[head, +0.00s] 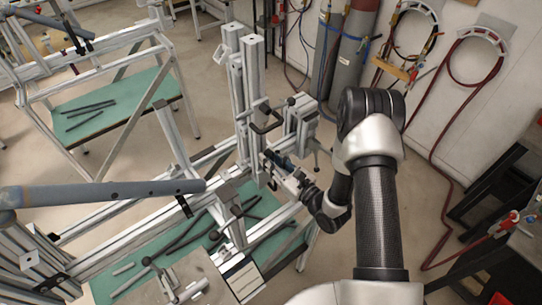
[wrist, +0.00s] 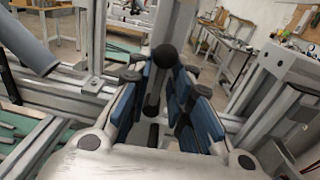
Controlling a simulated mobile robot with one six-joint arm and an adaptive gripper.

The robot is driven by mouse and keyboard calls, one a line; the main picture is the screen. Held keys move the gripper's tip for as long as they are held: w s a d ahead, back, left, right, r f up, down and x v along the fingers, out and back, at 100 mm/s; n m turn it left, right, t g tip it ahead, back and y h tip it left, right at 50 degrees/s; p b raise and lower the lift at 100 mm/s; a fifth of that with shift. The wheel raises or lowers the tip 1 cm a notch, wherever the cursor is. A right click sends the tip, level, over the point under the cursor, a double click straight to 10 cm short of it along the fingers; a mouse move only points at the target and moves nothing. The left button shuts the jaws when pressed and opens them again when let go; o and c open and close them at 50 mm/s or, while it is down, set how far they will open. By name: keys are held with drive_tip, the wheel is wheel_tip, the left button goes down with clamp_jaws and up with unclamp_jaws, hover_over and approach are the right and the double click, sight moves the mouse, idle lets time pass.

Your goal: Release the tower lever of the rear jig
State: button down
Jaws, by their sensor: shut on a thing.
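The rear jig's tower (head: 253,85) is an upright pair of aluminium profiles near the middle of the head view. My gripper (head: 275,163) is at its right side, low on the tower. In the wrist view, my gripper (wrist: 160,98) has its blue-padded fingers on either side of a dark lever with a round black knob (wrist: 165,57). The fingers are shut on this lever, with the knob standing above the pads. The lever's lower end is hidden by the gripper, and in the head view its grip is too small to make out.
A grey tube (head: 105,193) lies across the frame at left. A black handle (head: 266,117) sticks out of the tower just above my gripper. Gas cylinders (head: 350,60) and hoses (head: 475,62) line the back wall.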

idle(0.3)
drive_tip(key=c, duration=1.7)
unclamp_jaws()
drive_tip(key=shift+d, duration=0.1)
drive_tip(key=v, duration=1.2)
